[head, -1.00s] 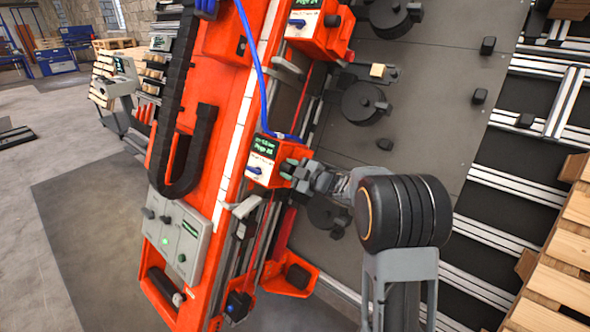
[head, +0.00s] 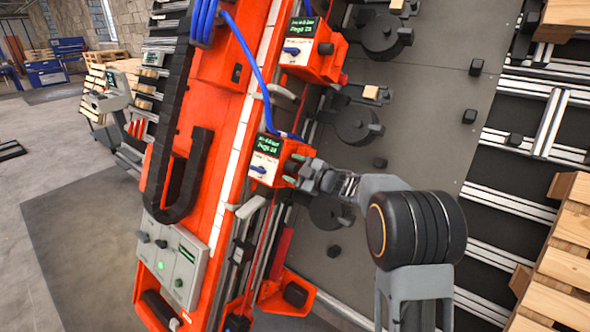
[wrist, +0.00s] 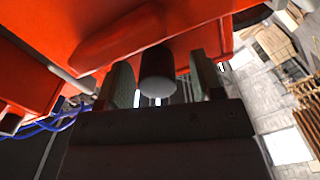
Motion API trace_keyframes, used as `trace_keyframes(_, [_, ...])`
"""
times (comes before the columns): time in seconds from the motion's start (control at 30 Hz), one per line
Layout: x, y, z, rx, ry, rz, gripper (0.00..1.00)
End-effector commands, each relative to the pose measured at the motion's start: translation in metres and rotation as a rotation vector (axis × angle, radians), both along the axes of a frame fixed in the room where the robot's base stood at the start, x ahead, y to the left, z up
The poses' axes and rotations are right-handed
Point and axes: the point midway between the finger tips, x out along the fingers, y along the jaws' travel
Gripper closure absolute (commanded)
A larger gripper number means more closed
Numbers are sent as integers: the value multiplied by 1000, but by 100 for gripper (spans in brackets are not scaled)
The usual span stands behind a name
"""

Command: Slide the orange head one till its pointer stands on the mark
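Two orange heads sit on the slanted orange rail. The lower head (head: 268,158) has a green-lit display and a small blue handle on a white plate. The upper head (head: 312,50) looks alike; the display text is too blurred to read surely. My gripper (head: 297,170) is at the right side of the lower head. In the wrist view, its two fingers stand on either side of a dark round knob (wrist: 157,72) on the orange body, with visible gaps beside the knob. A white scale strip (head: 243,140) runs along the rail. I cannot make out the pointer or the mark.
Blue cables (head: 252,65) hang over the rail to the lower head. A black cable chain (head: 175,115) loops on the left. A grey control panel (head: 172,255) is lower left. Dark discs (head: 355,125) stick out of the grey board on the right. Wooden pallets (head: 565,255) stand at far right.

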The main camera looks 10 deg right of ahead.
Motion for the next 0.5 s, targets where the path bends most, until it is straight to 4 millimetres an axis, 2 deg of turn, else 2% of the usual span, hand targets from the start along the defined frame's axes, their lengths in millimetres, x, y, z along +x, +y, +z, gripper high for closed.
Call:
trace_keyframes(0.27, [-2,-4,1,0,-2,-3,39])
trace_keyframes(0.5, [-28,-31,0,-1,-2,-6,39])
